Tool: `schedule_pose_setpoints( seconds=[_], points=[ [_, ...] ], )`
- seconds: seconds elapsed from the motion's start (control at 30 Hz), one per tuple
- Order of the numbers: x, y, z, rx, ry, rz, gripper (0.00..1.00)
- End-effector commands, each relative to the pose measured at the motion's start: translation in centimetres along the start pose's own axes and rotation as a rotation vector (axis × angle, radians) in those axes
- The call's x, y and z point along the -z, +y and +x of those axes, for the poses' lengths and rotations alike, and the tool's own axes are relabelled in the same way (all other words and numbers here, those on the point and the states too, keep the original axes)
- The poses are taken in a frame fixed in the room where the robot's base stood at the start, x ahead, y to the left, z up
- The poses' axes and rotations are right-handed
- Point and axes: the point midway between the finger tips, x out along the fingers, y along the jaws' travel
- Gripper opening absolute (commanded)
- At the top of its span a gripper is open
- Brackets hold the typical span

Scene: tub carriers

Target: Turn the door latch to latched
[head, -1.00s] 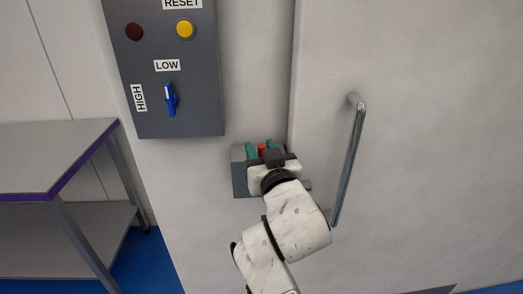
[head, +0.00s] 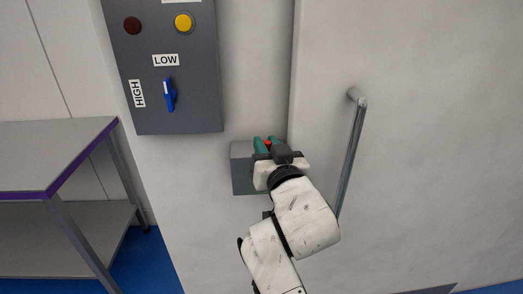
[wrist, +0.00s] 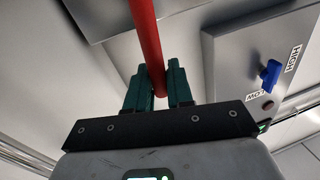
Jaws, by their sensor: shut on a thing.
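The door latch is a grey box (head: 242,172) on the wall just left of the door's edge, with a red handle (head: 267,142). In the head view only a small bit of the red shows between my fingers; my wrist hides much of the box. In the wrist view the red handle (wrist: 145,38) is a long bar running up from between the green fingers. My gripper (head: 266,140) is shut on the handle, with a finger on either side; it also shows in the wrist view (wrist: 157,82). No latch marking is readable.
The door (head: 430,150) has a long metal pull handle (head: 350,155) close to the right of my arm. A grey control panel (head: 200,90) with buttons and a blue switch (head: 169,95) is above left. A purple-edged table (head: 50,155) stands at left.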

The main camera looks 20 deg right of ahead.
Motion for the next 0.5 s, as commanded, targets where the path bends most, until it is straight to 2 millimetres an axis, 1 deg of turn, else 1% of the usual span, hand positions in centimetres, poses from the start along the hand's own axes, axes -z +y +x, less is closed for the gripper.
schedule_pose_setpoints(
  seconds=[0.03,0.23,0.37,0.5],
  points=[
    [-0.7,0.7,-0.2,-0.002,0.013,0.049,0.0],
    [-0.8,2.5,-0.5,-0.001,0.046,0.225,0.0],
    [-0.7,3.0,-0.6,-0.001,0.055,0.276,0.0],
    [-0.6,3.1,-0.6,-0.001,0.055,0.286,0.0]
  ],
)
